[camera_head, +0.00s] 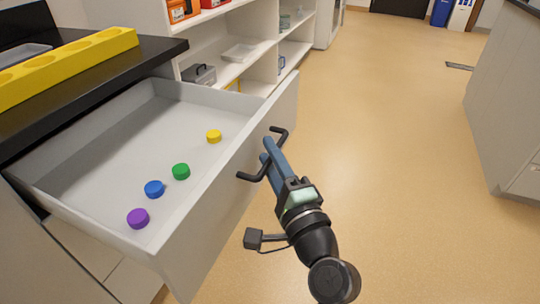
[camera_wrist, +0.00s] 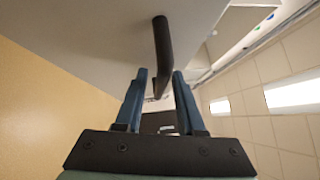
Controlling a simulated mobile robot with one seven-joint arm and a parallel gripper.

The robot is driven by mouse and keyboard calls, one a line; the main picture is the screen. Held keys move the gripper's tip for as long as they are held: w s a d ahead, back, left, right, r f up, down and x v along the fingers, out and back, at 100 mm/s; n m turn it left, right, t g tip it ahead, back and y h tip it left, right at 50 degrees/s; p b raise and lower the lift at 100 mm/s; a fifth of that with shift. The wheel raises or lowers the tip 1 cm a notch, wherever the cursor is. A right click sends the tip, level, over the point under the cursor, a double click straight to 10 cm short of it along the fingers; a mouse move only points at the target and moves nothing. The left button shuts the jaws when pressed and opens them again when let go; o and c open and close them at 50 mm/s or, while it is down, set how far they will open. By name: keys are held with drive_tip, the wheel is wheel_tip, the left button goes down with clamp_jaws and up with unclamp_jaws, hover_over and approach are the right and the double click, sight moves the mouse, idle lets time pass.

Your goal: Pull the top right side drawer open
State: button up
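The drawer (camera_head: 215,205) below the black counter is pulled well out, and its inside shows. Its black bar handle (camera_head: 252,177) is on the front panel. My gripper (camera_head: 268,150) is at the middle of the handle, with its blue fingers reaching it from the right. In the wrist view, the handle (camera_wrist: 162,45) passes between the two fingers of my gripper (camera_wrist: 159,73). The fingers stand apart with a gap on each side of the bar. Whether one finger touches the bar is hard to tell.
A yellow rack (camera_head: 70,65) stands on the counter (camera_head: 165,48). White shelves (camera_head: 250,65) are behind. A grey cabinet (camera_head: 510,110) stands at right. The floor (camera_head: 400,130) between is clear.

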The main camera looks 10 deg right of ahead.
idle(0.3)
drive_tip(key=s+d+f, duration=0.1)
drive_tip(key=s+d, duration=0.1)
drive_tip(key=s, duration=1)
drive_tip(key=shift+s+f, duration=0.35)
